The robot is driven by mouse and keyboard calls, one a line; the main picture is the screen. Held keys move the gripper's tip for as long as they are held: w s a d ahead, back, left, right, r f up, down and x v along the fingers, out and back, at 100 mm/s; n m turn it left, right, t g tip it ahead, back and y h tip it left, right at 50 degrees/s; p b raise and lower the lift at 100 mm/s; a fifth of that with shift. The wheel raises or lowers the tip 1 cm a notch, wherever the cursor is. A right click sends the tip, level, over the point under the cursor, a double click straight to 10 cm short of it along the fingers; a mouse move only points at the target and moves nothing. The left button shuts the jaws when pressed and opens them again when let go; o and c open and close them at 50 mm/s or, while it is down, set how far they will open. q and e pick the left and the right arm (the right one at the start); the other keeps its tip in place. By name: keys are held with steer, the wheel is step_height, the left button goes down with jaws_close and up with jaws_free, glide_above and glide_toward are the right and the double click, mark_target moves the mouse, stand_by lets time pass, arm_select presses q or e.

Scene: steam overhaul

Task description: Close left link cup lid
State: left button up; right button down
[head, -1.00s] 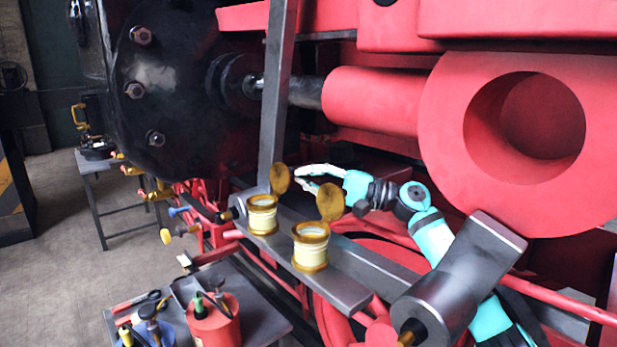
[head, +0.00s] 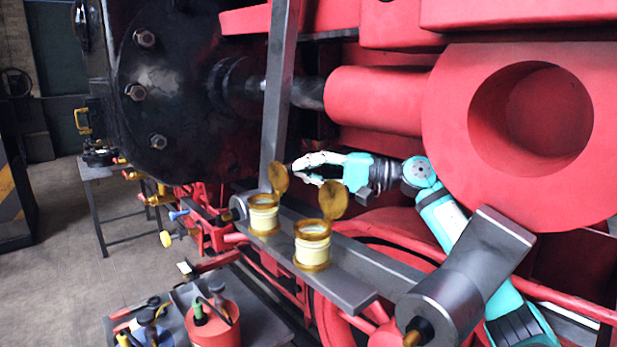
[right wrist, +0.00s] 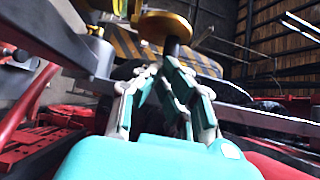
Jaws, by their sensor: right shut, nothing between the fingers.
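The left link cup (head: 264,217) is a cream cup with brass rims, upright on the grey link bar. Its brass lid (head: 277,178) stands open, raised at the back of the cup. The second cup (head: 312,252) stands nearer, its lid (head: 333,204) also raised open. My right gripper (head: 298,171) is shut and empty, level with the left cup's lid and just to its right, behind it. Whether it touches the lid is not clear. In the right wrist view, my fingers (right wrist: 165,72) point at a brass disc (right wrist: 165,26), seemingly that lid. My left gripper is not in view.
A grey upright bar (head: 277,100) rises right behind the left cup. The grey link bar (head: 345,288) runs under both cups. A thick red rod with a round eye (head: 440,120) is above my right arm. A tool cart with a red can (head: 212,325) stands below.

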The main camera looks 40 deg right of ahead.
steer(key=shift+a+r+n+g+h+b, duration=0.3)
steer(key=shift+a+r+n+g+b, duration=0.1)
steer(key=shift+a+r+n, duration=0.25)
steer(key=shift+r, duration=0.1)
stand_by(0.5)
